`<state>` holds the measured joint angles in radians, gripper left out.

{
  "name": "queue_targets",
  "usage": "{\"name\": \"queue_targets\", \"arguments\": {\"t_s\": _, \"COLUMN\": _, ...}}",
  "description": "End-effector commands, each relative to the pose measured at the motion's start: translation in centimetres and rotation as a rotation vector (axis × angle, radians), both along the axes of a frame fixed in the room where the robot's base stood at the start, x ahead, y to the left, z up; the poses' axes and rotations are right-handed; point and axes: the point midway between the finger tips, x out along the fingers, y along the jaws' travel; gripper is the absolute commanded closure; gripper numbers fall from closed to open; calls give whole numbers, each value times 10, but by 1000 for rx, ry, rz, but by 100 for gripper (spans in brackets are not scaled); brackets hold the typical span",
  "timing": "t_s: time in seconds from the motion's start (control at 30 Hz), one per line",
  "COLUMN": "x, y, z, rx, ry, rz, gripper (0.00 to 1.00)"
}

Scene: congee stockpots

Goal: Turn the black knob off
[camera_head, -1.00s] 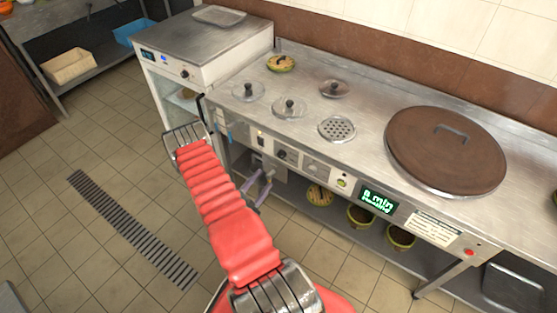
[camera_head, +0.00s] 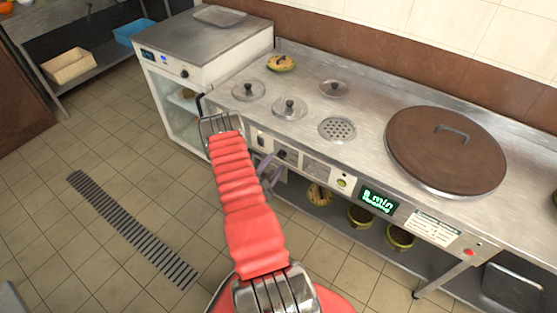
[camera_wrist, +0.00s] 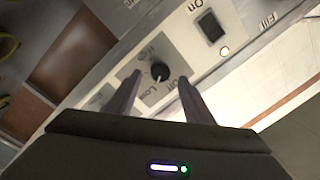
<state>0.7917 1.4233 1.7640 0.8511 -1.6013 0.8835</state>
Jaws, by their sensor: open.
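The black knob (camera_head: 282,154) sits on the front control panel of the steel counter. In the wrist view the black knob (camera_wrist: 160,71) lies between and ahead of my two finger tips, with "Off" and "Low" printed around it. A pale mark shows on its lower part; its exact setting is hard to read. My gripper (camera_wrist: 159,78) is open, one finger on each side of the knob in the picture. I cannot tell if either finger touches it. In the head view my gripper (camera_head: 271,170) is in front of the panel, partly hidden by my arm.
A dark rocker switch (camera_wrist: 211,26) marked "On" is beside the knob. A green display (camera_head: 379,199) and red button (camera_head: 469,252) are farther right on the panel. Pots with lids are set in the counter (camera_head: 365,110). Yellow bowls (camera_head: 400,237) stand on the shelf below.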

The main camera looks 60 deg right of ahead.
Motion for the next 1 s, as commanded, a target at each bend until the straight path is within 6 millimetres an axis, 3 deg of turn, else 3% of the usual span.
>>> {"name": "queue_targets", "arguments": {"t_s": 0.1, "x": -2, "y": -18, "z": 0, "rx": -1, "ry": -1, "rz": -2, "gripper": 53}}
{"name": "queue_targets", "arguments": {"t_s": 0.3, "x": -3, "y": -34, "z": 0, "rx": 0, "ry": 1, "rz": -1, "gripper": 53}}
{"name": "queue_targets", "arguments": {"t_s": 0.63, "x": -3, "y": -36, "z": 0, "rx": 1, "ry": 1, "rz": 1, "gripper": 53}}
{"name": "queue_targets", "arguments": {"t_s": 1.0, "x": -3, "y": -36, "z": 0, "rx": 1, "ry": 1, "rz": -1, "gripper": 79}}
